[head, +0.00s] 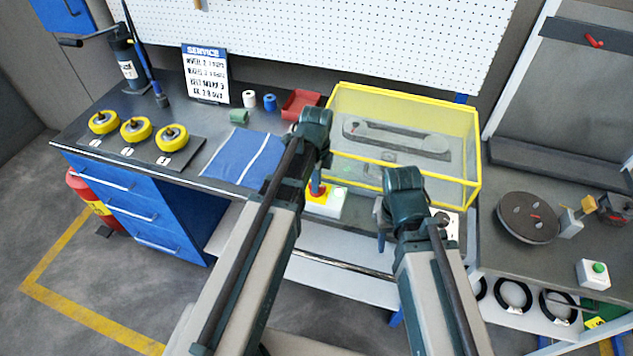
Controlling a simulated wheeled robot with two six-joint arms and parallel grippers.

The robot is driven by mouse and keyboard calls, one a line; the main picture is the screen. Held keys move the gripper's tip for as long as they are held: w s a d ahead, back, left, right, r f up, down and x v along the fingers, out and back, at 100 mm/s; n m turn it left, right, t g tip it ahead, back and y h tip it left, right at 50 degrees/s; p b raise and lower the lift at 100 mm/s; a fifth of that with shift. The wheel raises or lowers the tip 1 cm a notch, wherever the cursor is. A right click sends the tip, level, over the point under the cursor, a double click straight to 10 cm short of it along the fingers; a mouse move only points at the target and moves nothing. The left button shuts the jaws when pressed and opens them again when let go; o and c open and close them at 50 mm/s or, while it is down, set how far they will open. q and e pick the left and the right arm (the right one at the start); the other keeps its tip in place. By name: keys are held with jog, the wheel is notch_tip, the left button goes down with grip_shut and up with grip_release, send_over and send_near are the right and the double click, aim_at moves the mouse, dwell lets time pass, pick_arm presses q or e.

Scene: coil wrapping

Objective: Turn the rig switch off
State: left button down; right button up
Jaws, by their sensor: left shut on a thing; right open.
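A yellow and white box with a red knob (325,203) stands in front of the clear yellow-framed rig case (477,170). My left gripper (317,186) points down at this box and is shut, its tips at the red knob; the arm hides part of the contact. A small white box with a dark knob (447,221) stands at the case's front right corner, partly behind my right arm. My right gripper (381,228) is open and empty, left of that white box and apart from it. Which box is the rig switch carries no label I can read.
Inside the case lies a grey belt rig (397,137). A blue cloth (243,157), a red bin (300,104) and several yellow wheels (136,129) lie on the left bench. A round dark plate (527,217) and a green-button box (593,273) stand on the right bench.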

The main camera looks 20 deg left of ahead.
pick_arm(q)
jog(key=shift+n, duration=0.3)
jog(key=n, duration=1.2)
jog(key=shift+n, duration=0.4)
jog(key=n, duration=0.4)
jog(key=shift+n, duration=0.4)
jog(key=c, duration=0.9)
grip_release()
jog(key=shift+o, duration=0.2)
